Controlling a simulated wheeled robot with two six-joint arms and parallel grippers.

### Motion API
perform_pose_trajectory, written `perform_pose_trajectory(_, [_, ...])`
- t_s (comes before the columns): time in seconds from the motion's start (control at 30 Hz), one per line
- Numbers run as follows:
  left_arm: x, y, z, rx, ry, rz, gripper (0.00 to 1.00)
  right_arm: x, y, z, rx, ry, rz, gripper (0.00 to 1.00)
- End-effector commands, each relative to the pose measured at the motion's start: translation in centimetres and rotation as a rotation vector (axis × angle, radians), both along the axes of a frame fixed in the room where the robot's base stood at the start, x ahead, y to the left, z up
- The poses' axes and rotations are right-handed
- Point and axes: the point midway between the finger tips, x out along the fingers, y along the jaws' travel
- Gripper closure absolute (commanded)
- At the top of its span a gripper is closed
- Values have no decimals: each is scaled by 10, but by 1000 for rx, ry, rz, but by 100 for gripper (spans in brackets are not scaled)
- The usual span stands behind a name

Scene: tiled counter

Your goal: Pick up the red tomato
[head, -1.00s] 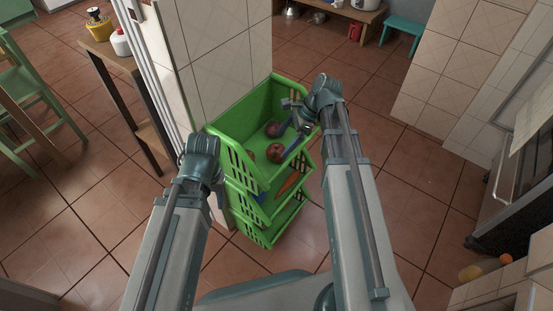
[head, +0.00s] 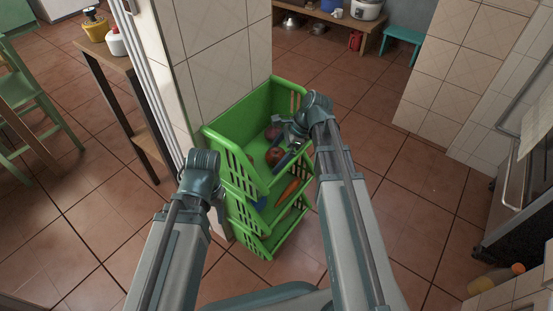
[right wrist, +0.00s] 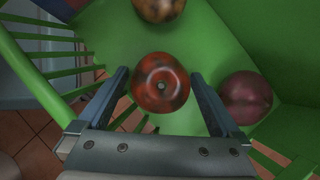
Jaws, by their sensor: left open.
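The red tomato (right wrist: 160,84) lies in the top basket of a green tiered rack. It also shows in the head view (head: 275,155), beside my right gripper's fingers. My right gripper (right wrist: 159,74) is open, with its two fingers on either side of the tomato. Gaps show between the tomato and both fingers. In the head view this gripper (head: 287,146) reaches down into the top basket. My left gripper (head: 219,188) is open and hangs left of the rack, mostly hidden by its wrist.
The green rack (head: 229,137) stands against a tiled wall end. A purplish round vegetable (right wrist: 246,97) lies right of the tomato, and a mottled orange-brown one (right wrist: 158,8) lies at the top. A carrot (head: 289,188) is in a lower basket.

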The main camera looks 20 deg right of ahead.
Motion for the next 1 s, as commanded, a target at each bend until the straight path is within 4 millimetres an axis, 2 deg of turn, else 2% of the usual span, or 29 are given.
perform_pose_trajectory(0.03, [0,0,0,0,0,0,50,0,0,0,0,0,0,7])
perform_pose_trajectory(0.07, [0,0,0,0,0,0,50,0,0,0,0,0,0,13])
perform_pose_trajectory(0.43, [0,0,0,0,0,0,50,0,0,0,0,0,0,79])
perform_pose_trajectory(0.77, [0,0,3,0,0,0,50,0,0,3,0,0,0,81])
perform_pose_trajectory(1.0, [0,1,23,2,0,3,50,0,0,22,0,0,0,81])
